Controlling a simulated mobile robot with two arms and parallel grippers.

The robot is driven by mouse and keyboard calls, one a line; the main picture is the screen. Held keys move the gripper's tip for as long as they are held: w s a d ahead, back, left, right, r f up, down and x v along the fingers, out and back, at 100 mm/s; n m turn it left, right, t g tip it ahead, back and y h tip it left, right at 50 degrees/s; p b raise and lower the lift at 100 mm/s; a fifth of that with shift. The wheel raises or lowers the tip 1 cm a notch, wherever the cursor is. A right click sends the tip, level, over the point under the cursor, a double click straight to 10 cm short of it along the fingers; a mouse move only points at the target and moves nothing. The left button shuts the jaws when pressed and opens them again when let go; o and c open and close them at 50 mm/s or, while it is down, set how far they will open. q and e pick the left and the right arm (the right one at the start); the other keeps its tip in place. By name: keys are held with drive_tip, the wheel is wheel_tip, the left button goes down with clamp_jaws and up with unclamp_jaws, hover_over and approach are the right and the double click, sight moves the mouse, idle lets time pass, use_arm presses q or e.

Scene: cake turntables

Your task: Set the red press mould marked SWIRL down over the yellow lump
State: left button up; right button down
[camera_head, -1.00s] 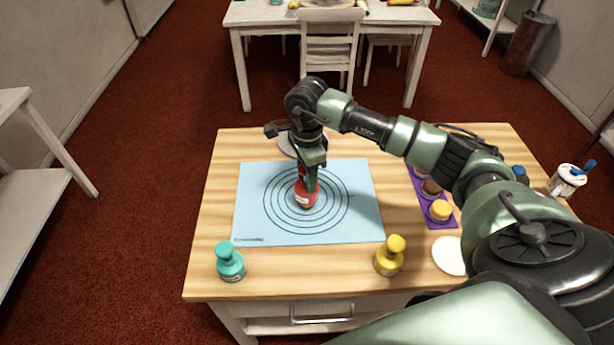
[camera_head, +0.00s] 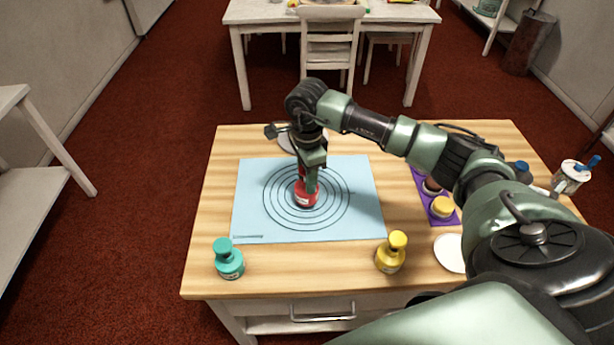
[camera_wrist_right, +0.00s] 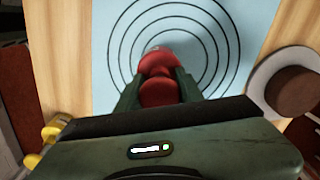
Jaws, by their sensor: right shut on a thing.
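The red press mould (camera_head: 306,195) is upright at the middle of the ringed blue mat (camera_head: 254,215), low at its surface. My right gripper (camera_head: 312,178) is shut on its upper part from above. The wrist view shows the red knob (camera_wrist_right: 158,62) between the fingers. The marking on the mould cannot be read. No yellow lump shows on the open part of the mat; whatever is under the mould is hidden. A yellow round piece (camera_head: 442,207) sits on a purple strip (camera_head: 450,220) at the right. My left gripper is not in view.
A teal mould (camera_head: 229,260) and a yellow mould (camera_head: 391,254) stand at the table's front. A white disc (camera_head: 450,253) lies at the right. A white plate with a brown round piece (camera_wrist_right: 295,90) is behind the mat. The mat around the mould is clear.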

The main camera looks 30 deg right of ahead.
drive_tip(key=shift+f+b, duration=0.7)
drive_tip(key=shift+f, duration=0.25)
drive_tip(key=c, duration=0.8)
unclamp_jaws()
drive_tip(key=shift+c, duration=0.2)
drive_tip(key=shift+o, duration=0.4)
drive_tip(key=shift+o, duration=1.3)
drive_tip(key=shift+r+p, duration=2)
drive_tip(key=shift+r, duration=1.5)
